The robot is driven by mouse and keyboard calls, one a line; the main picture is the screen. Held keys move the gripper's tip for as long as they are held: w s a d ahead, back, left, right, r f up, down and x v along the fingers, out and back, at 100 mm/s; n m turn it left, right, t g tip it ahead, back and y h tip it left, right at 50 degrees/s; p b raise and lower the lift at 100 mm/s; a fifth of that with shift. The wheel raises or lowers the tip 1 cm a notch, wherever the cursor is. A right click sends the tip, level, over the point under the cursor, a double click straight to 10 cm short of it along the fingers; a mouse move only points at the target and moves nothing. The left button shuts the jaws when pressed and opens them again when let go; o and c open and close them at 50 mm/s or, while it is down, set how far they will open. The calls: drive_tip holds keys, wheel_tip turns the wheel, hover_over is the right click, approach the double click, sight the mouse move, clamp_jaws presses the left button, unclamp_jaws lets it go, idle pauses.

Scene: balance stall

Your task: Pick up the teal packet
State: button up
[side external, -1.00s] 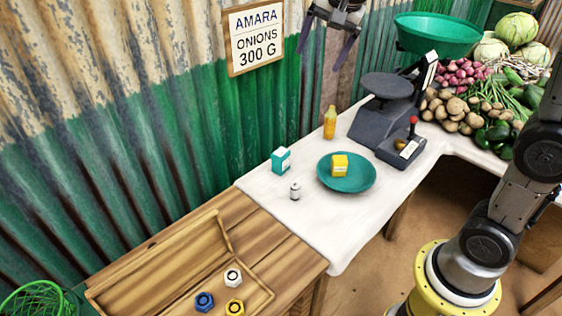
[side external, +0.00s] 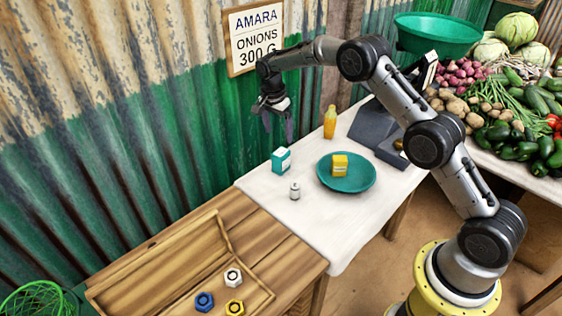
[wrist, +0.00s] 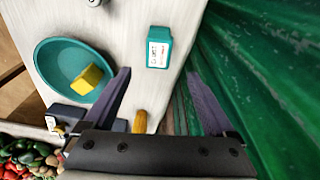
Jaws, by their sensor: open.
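The teal packet (side external: 281,160) with a white label stands on the white counter cloth, close to the corrugated wall. My gripper (side external: 277,135) is above it in the side external view, open and empty, fingers pointing down. In the wrist view, the teal packet (wrist: 159,47) lies ahead of my open gripper (wrist: 160,75), between the lines of its two fingers. The fingers do not touch it.
A teal plate (side external: 360,183) holding a yellow packet (side external: 339,165) is to the right. A small white weight (side external: 295,191) stands in front, and an orange bottle (side external: 330,122) behind. The corrugated wall (side external: 200,130) is close. A scale (side external: 378,125) stands farther right.

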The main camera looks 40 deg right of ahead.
sight(281, 151)
drive_tip(key=f, duration=0.4)
drive_tip(key=d+f, duration=0.1)
drive_tip(key=f, duration=0.2)
drive_tip(key=shift+f, duration=0.1)
drive_tip(key=shift+d+f, duration=0.15)
drive_tip(key=shift+f, duration=1.2)
drive_tip(key=shift+d+f, duration=0.1)
drive_tip(key=shift+f, duration=1.2)
drive_tip(key=shift+r, duration=0.1)
clamp_jaws()
